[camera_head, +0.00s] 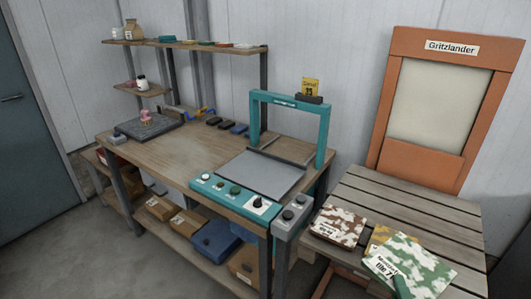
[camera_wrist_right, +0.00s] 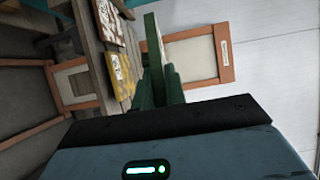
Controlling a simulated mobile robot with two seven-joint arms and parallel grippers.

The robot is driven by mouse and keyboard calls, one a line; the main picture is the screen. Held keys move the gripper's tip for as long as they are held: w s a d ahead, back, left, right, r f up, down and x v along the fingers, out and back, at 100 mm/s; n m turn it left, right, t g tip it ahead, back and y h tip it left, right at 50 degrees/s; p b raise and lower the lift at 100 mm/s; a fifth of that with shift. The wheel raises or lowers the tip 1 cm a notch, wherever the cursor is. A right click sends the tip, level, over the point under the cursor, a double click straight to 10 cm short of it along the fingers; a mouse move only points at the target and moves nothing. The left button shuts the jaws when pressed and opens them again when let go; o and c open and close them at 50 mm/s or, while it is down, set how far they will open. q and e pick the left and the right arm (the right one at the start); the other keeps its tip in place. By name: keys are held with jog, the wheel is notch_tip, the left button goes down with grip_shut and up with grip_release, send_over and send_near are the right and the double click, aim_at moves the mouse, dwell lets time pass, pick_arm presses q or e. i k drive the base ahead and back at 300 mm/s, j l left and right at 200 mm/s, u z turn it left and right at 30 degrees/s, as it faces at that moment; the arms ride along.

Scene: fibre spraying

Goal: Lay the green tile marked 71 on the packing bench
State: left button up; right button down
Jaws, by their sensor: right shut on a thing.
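The green and white camouflage tile (camera_head: 418,265) is at the lower right of the head view, over the slatted wooden top. Its label is partly covered; a 7 can be made out. My right gripper (camera_head: 400,284) is shut on its near edge. In the right wrist view the gripper's green fingers (camera_wrist_right: 160,85) pinch the tile (camera_wrist_right: 153,38), seen nearly edge-on. A wooden workbench (camera_head: 160,158) with a teal frame stands at the left and middle; I cannot tell whether it is the packing bench. My left gripper is out of view.
A brown and white tile (camera_head: 338,227) and a yellowish tile (camera_head: 378,238) lie on the slatted top (camera_head: 400,205). An orange framed board (camera_head: 395,100) rises behind. On the workbench are a grey plate (camera_head: 262,172), a teal control panel (camera_head: 228,194) and a dark slab (camera_head: 150,126). Bare wood lies between.

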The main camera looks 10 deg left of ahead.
aim_at(186, 150)
jog(key=i+j+z, duration=0.3)
jog(key=j, duration=1.15)
jog(key=i+j+z, duration=0.3)
jog(key=j, duration=1.15)
jog(key=j+z, duration=0.3)
jog(key=j, duration=1.85)
jog(key=k+j+z, duration=0.1)
jog(key=j, duration=0.55)
